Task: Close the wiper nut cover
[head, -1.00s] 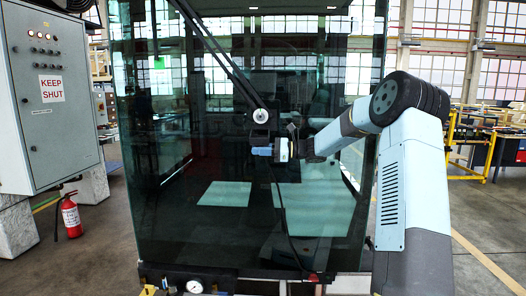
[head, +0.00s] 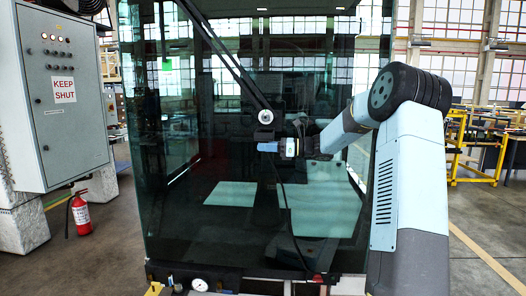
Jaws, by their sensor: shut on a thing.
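The wiper pivot (head: 265,116) shows as a pale round disc on a dark mount at the lower end of the wiper arms, in front of the cab's glass. Just below it is a small dark part (head: 263,135), which may be the nut cover; it is too small to tell how far it is open or shut. My gripper (head: 262,147) reaches in from the right, directly below the pivot, with its blue fingers pointing left. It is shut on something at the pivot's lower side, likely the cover. The fingers hide most of what they hold.
Dark wiper arms (head: 222,55) run up and left from the pivot. A dark cable (head: 279,190) hangs down the glass (head: 185,225). A grey cabinet (head: 60,130) marked KEEP SHUT and a red fire extinguisher (head: 81,214) stand at the left. Yellow racks (head: 470,160) stand far right.

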